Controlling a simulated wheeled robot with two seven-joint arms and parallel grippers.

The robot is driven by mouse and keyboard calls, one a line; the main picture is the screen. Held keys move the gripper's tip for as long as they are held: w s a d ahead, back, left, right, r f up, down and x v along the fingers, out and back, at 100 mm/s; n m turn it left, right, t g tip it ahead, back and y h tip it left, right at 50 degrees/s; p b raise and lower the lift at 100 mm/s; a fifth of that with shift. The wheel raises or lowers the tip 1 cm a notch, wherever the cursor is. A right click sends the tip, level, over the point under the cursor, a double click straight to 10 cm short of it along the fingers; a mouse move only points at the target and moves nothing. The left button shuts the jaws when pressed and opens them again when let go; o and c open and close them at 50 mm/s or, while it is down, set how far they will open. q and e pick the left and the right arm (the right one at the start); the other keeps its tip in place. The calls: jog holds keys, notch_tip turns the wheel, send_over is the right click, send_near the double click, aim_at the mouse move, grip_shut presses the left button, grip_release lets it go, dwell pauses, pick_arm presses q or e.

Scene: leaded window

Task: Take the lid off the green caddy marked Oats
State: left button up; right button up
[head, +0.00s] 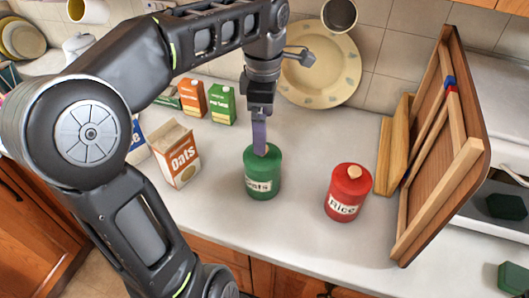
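The green caddy (263,187), with a pale label reading "oats", stands upright on the grey worktop. Its green lid (262,160) sits on top, with a small pale knob mostly hidden by my gripper. My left gripper (260,150) points straight down at the knob, its fingertips at or right around it. The fingers are seen edge-on, so I cannot tell whether they are closed on the knob. My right gripper is not in view.
A red caddy marked Rice (346,199) stands to the right. An Oats carton (177,160) is at left, with orange (193,99) and green (222,103) cartons behind. A plate (322,75) and a wooden tray (466,160) lean at the back and right. Worktop between the caddies is clear.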

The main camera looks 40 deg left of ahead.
pick_arm(q)
notch_tip(320, 180, down, 3)
jog(key=shift+r+b, duration=0.15)
jog(key=shift+b, duration=0.65)
jog(key=shift+f, duration=0.2)
jog(key=shift+s+a+f+p, duration=0.1)
jog(key=shift+f+p, duration=0.75)
jog(key=shift+f, duration=1.5)
jog(key=shift+c, duration=0.2)
jog(key=c, duration=1.3)
